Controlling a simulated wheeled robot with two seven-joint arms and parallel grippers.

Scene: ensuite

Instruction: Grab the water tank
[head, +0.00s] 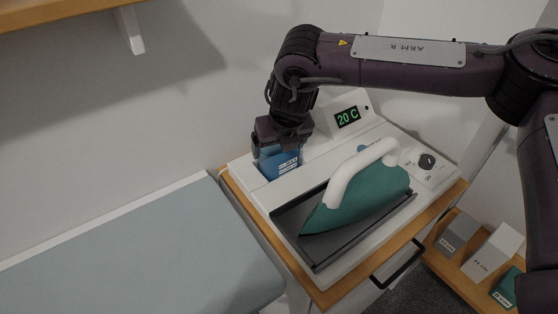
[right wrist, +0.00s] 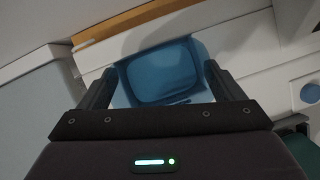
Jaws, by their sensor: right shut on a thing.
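The blue water tank (head: 281,163) sits in a slot at the back left of the white ironing station (head: 318,175). It has a pale label on its front. My right gripper (head: 281,148) reaches down on it from above and is shut on it. In the right wrist view the tank (right wrist: 163,72) lies between the two dark fingers (right wrist: 168,88), one on each side. The tank's lower part is hidden in the station. My left gripper is not in view.
A green iron (head: 362,198) with a white handle rests on the grey tray in front of the tank. A 20 C display (head: 348,117) stands behind. A grey-blue ironing board (head: 140,255) lies left. Boxes (head: 492,252) stand on a low shelf at right. A wooden shelf (head: 60,12) overhangs upper left.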

